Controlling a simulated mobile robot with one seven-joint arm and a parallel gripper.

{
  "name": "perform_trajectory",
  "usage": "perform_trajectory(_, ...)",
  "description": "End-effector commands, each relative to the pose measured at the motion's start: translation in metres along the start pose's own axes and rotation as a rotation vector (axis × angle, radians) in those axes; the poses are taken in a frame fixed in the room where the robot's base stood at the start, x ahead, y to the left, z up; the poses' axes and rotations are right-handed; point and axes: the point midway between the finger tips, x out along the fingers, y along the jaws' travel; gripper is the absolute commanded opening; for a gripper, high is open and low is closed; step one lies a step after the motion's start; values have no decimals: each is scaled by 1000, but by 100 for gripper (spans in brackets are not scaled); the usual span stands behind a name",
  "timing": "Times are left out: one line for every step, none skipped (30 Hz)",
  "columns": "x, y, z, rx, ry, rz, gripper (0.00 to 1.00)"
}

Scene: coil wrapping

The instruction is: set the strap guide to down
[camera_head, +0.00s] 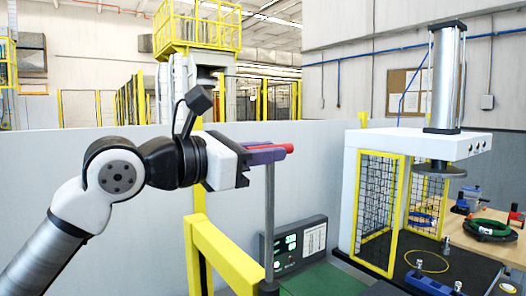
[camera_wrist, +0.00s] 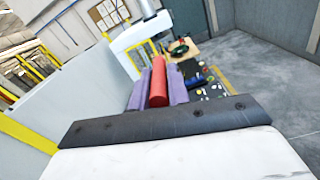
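A red bar (camera_head: 287,148) sits level at the top of an upright grey post (camera_head: 269,215), apparently the strap guide; no label confirms this. My gripper (camera_head: 274,153) reaches it from the left, with its purple fingers along the bar. In the wrist view the red bar (camera_wrist: 158,82) lies between the two fingers (camera_wrist: 158,92), with no clear gap on either side, so they look closed on it. The bar's end shows just past the fingertips. The post's foot is at a dark block (camera_head: 269,287) by the yellow rail.
A yellow rail (camera_head: 225,258) stands below my gripper. A control box with a display (camera_head: 298,248) is behind the post. At right is a white press with yellow mesh guards (camera_head: 377,205). A wooden table (camera_head: 490,245) holds a green ring (camera_head: 487,228) and small tools.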

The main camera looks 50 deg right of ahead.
Motion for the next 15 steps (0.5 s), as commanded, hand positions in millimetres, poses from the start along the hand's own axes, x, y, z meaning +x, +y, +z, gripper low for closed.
perform_trajectory(0, 1, 0, 0, 0, 1, 8)
perform_trajectory(0, 1, 0, 0, 0, 2, 4)
perform_trajectory(0, 1, 0, 0, -1, 2, 0)
perform_trajectory(0, 1, 0, 0, -1, 2, 0)
perform_trajectory(0, 1, 0, 0, -1, 2, 0)
perform_trajectory(0, 1, 0, 0, -1, 2, 0)
perform_trajectory(0, 1, 0, 0, -1, 2, 0)
perform_trajectory(0, 1, 0, 0, -1, 2, 0)
perform_trajectory(0, 1, 0, 1, -1, 2, 0)
perform_trajectory(0, 1, 0, 1, -1, 2, 0)
perform_trajectory(0, 1, -1, 1, -1, 2, 0)
perform_trajectory(0, 1, -2, 1, -1, 3, 0)
perform_trajectory(0, 0, -4, 1, -1, 3, 0)
perform_trajectory(0, 0, -6, 1, -1, 3, 0)
perform_trajectory(-1, -1, -9, 1, 0, 3, 0)
